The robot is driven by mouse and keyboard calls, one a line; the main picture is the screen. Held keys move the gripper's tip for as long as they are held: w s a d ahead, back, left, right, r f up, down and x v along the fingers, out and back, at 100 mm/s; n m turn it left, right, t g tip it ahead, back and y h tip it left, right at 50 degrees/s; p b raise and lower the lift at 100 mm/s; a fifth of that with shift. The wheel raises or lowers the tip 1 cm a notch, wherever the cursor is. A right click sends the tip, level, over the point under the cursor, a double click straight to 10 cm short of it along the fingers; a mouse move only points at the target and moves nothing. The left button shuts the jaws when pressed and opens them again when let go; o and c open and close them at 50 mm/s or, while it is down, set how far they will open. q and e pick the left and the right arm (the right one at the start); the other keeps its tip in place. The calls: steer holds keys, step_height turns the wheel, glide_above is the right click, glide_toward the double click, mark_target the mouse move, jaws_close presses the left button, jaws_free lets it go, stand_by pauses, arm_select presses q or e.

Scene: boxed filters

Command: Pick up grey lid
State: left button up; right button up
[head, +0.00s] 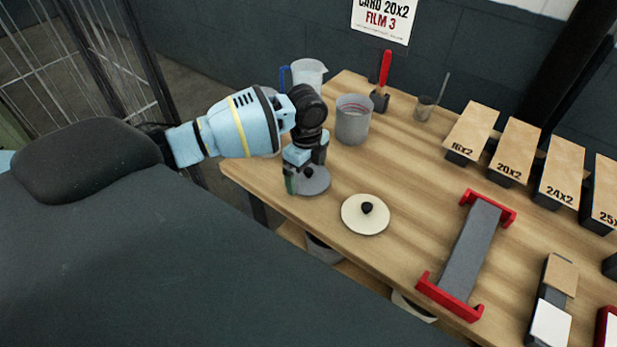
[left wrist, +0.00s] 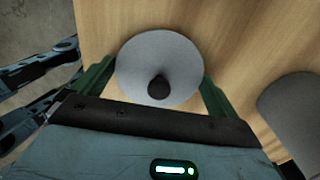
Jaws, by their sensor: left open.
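The grey lid (head: 316,184) is a flat round disc with a black knob, lying on the wooden table near its left corner. It also shows in the left wrist view (left wrist: 178,55), with its dark knob (left wrist: 159,87) near the middle. My left gripper (head: 305,180) is open right over the lid. Its green fingers stand to either side of the knob in the left wrist view, and nothing is held. Whether the fingertips touch the lid I cannot tell. My right gripper is not in view.
A cream lid (head: 366,213) with a black knob lies just right of the grey lid. A grey pot (head: 353,120) and a clear jug (head: 308,72) stand behind. A grey block between red ends (head: 470,250) and labelled boxes (head: 513,150) are further right.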

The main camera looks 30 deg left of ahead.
mark_target(307, 171)
arm_select(q)
steer(key=shift+c, duration=0.8)
steer(key=c, duration=0.4)
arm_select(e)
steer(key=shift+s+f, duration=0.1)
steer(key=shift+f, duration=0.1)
arm_select(q)
steer(key=shift+r, duration=0.85)
steer(key=shift+s+d+r, duration=0.1)
steer(key=shift+s+r, duration=0.05)
steer(key=shift+r, duration=0.35)
steer(key=shift+s+d+r, duration=0.1)
steer(key=shift+r, duration=0.4)
steer(key=s+d+r+p, duration=0.1)
steer(key=s+d, duration=0.8)
steer(key=s, duration=0.3)
steer(key=shift+d+r, duration=0.15)
steer(key=shift+d, duration=0.1)
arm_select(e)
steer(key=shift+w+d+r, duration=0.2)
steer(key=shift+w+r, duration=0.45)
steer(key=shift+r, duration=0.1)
